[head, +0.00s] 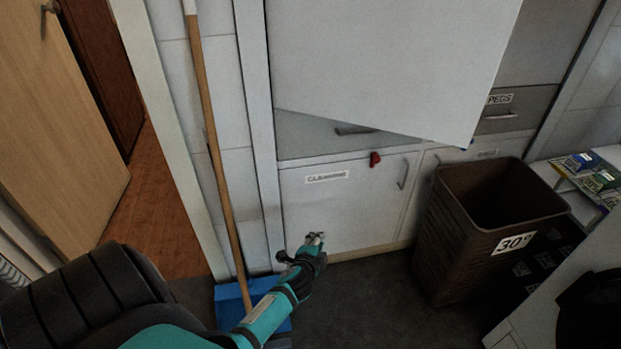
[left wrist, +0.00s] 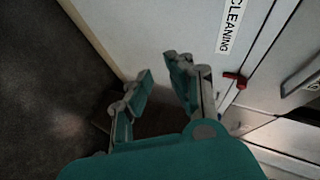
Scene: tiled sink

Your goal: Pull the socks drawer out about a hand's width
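No label reading socks can be made out. A grey drawer front (head: 305,135) with a bar handle (head: 352,131) sits above the cleaning door (head: 335,205); a large white panel (head: 390,60), which looks like an open door, covers most of it. A grey drawer labelled PEGS (head: 515,100) shows at the right of that panel. My left gripper (head: 316,238) is low in front of the cleaning door, below the drawers. In the left wrist view its fingers (left wrist: 160,70) are apart with nothing between them. My right gripper is not in view.
A red catch (head: 375,159) sits at the top of the cleaning door; it also shows in the left wrist view (left wrist: 236,80). A brown basket marked 30 (head: 455,240) stands at the right. A broom with a wooden handle (head: 215,130) leans at the left. Dark floor lies between.

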